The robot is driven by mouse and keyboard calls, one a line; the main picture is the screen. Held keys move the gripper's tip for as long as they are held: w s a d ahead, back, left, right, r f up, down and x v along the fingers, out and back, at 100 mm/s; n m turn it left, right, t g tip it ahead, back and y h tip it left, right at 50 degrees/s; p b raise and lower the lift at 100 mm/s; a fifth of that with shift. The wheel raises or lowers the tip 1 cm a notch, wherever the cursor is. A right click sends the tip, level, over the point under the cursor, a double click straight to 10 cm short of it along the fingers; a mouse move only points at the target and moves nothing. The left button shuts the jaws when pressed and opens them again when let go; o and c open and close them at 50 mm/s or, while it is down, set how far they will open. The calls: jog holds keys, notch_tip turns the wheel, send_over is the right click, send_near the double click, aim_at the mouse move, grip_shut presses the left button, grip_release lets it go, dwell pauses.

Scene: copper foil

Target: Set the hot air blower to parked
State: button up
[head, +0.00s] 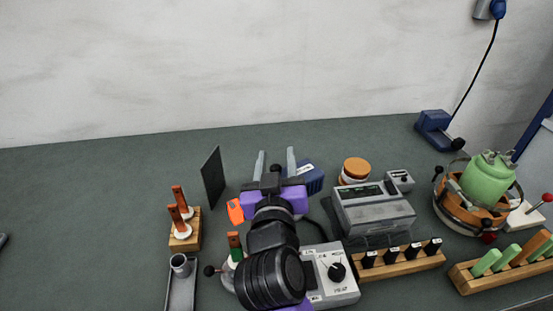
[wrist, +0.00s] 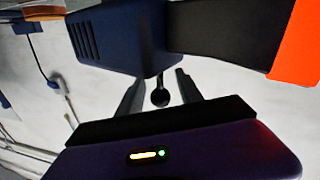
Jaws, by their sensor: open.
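What looks like the hot air blower has a dark blue vented body (wrist: 122,38), a black section (wrist: 225,28) and an orange end (wrist: 300,45) in the wrist view. In the head view its blue part (head: 313,180) shows right of my gripper and its orange part (head: 236,211) left of it; the middle is hidden behind my gripper. My gripper (head: 275,154) is open, fingers apart. A small black ball (wrist: 160,98) shows between the fingers; it also shows in the head view (head: 275,169). I cannot tell whether the fingers touch it.
A grey dial box (head: 333,278) stands close right of my wrist. A dark upright panel (head: 212,178) and a wooden peg block (head: 186,236) are left. A grey scale-like device (head: 375,218), orange-lidded jar (head: 355,169) and green canister (head: 488,180) are right. The back left bench is clear.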

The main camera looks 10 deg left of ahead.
jog(key=s, duration=0.7)
jog(key=shift+s+d+b, duration=0.2)
jog(key=shift+d+b, duration=0.15)
